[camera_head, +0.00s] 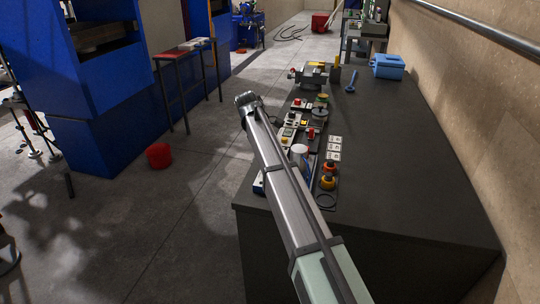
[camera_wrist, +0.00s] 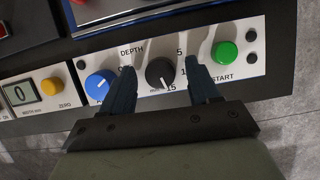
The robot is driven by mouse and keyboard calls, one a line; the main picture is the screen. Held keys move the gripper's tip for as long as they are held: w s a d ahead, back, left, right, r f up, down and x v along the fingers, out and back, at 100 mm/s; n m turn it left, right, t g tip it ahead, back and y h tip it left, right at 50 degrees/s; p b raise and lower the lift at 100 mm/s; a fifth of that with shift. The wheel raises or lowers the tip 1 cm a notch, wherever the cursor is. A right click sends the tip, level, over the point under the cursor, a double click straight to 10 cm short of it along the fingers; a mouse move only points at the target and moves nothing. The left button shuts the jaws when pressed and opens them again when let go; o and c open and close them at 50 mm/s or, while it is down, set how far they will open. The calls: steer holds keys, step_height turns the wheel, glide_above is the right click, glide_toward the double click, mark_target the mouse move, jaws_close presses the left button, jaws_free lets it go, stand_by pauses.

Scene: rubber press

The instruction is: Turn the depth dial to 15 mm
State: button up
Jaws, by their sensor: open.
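The depth dial (camera_wrist: 160,73) is a round black knob on a white panel marked DEPTH, in the wrist view. The numbers 5 and 15 are readable beside it; a label on its left is partly hidden by a finger. A small white mark shows near the knob's lower edge, towards the 15 side. My gripper (camera_wrist: 160,66) is open, one dark finger on each side of the dial. I cannot tell whether either finger touches it. In the head view my gripper (camera_head: 247,99) is at the arm's far end; the dial cannot be made out there.
A blue knob (camera_wrist: 100,86) sits close left of the left finger. A green START button (camera_wrist: 224,52) is close right of the right finger. A display (camera_wrist: 20,94) and yellow ZERO button (camera_wrist: 49,86) are further left. The dark bench (camera_head: 420,190) is clear on the right.

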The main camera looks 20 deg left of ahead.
steer(key=shift+a+r, duration=0.25)
steer(key=shift+r, duration=0.2)
steer(key=shift+v, duration=1.2)
steer(key=a, duration=1.1)
steer(key=shift+w+a+f, duration=0.2)
steer(key=shift+w+a, duration=0.1)
steer(key=shift+a, duration=0.1)
